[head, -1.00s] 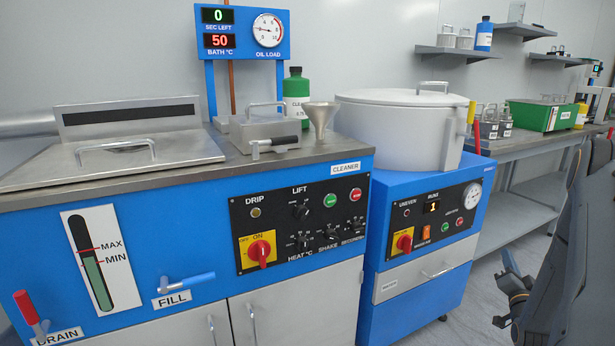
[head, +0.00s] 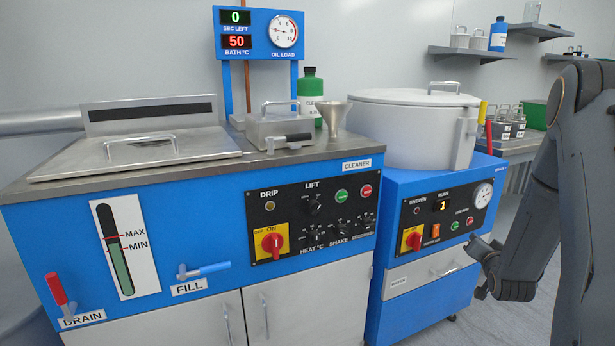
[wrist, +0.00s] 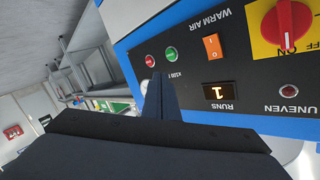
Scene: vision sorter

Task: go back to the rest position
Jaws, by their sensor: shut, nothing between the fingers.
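My gripper (head: 482,268) is at the right in the head view, beside the front of the blue machine with the round grey lid (head: 415,120). In the wrist view my fingers (wrist: 160,100) are together with nothing between them. Beyond them is that machine's black panel (wrist: 185,75), with an orange switch (wrist: 212,47), a display reading 1 (wrist: 219,93) and a red and yellow knob (wrist: 287,25). My fingertips are small in the head view, and I cannot tell whether they touch anything.
The blue cleaner cabinet (head: 190,235) stands at the left, with a red drain handle (head: 56,289) and blue fill handle (head: 208,269) sticking out. Grey floor (head: 490,328) shows at the lower right.

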